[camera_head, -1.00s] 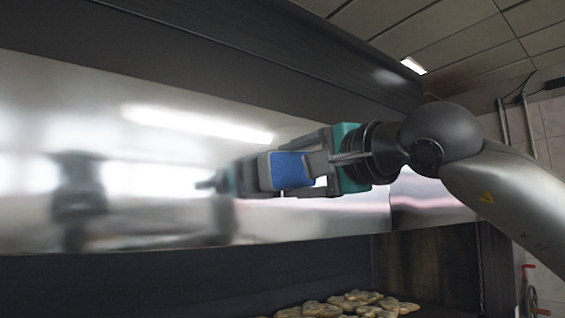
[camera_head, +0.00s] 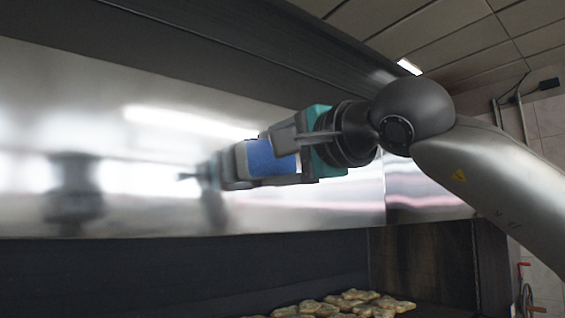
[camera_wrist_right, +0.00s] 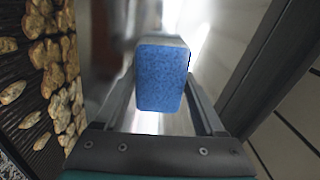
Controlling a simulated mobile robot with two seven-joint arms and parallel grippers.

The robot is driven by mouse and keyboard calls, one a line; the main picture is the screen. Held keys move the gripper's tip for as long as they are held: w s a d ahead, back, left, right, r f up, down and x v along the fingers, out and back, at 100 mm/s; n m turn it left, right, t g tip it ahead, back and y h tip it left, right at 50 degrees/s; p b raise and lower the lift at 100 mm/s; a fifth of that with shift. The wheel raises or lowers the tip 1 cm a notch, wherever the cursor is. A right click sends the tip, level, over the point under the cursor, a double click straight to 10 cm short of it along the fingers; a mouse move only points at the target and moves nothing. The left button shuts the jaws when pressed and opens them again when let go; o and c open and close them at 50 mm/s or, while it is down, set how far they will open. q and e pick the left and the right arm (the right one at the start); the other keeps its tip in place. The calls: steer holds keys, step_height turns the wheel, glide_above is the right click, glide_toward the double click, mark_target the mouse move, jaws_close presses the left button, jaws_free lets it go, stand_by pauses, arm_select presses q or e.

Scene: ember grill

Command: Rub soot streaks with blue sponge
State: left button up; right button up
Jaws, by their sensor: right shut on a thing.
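The blue sponge (camera_head: 268,158) has a grey layer on its far side, which faces the shiny steel hood panel (camera_head: 120,210). My right gripper (camera_head: 285,150) is shut on the sponge and holds it at the panel; I cannot tell for certain whether it touches. In the right wrist view the sponge (camera_wrist_right: 162,76) sits between the fingers, blue side toward the camera. The panel carries blurred reflections, including my arm and a bright light strip. I cannot make out clear soot streaks among them. My left gripper is not in view.
Below the hood is a dark grill opening with several pieces of food (camera_head: 345,303) on it; they also show in the right wrist view (camera_wrist_right: 55,70). A dark ledge (camera_head: 230,50) runs above the panel. A red-handled valve (camera_head: 526,290) is at the right wall.

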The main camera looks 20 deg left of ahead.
steer(key=shift+s+a+f, duration=0.1)
steer(key=shift+s, duration=0.05)
steer(key=shift+s+d+f+b, duration=0.1)
steer(key=shift+s+d+b, duration=0.25)
steer(key=shift+b, duration=0.25)
steer(key=shift+b+v, duration=0.95)
steer(key=shift+v, duration=1.4)
steer(key=shift+w, duration=0.1)
steer(key=shift+b+v, duration=0.6)
steer(key=shift+v, duration=0.9)
